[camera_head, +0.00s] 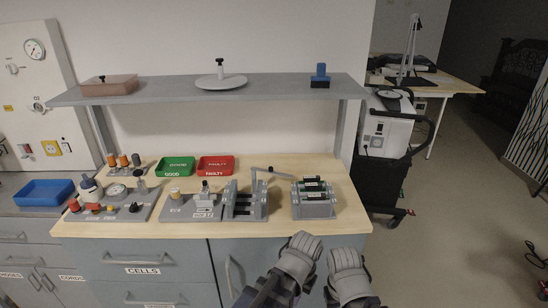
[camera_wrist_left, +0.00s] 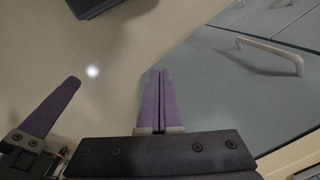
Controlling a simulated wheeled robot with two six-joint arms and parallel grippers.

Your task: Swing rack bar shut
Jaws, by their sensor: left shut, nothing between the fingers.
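The grey rack (camera_head: 243,203) stands on the wooden worktop, its slots apparently empty. Its thin grey bar (camera_head: 272,173) sticks out from the rack's upper back to the right, out over the worktop rather than across the slots. My left gripper (camera_head: 303,240) is in front of the worktop's front edge, below and right of the rack and apart from the bar. In the left wrist view its purple fingers (camera_wrist_left: 159,100) are together and empty. My right gripper (camera_head: 346,258) is beside it on the right; its jaws are not clear.
A second rack with dark cells (camera_head: 314,200) stands right of the open rack, near the bar's free end. Green (camera_head: 175,169) and red (camera_head: 215,167) trays lie behind. A shelf (camera_head: 170,91) hangs above. Cabinet handles (camera_wrist_left: 272,52) project below the worktop.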

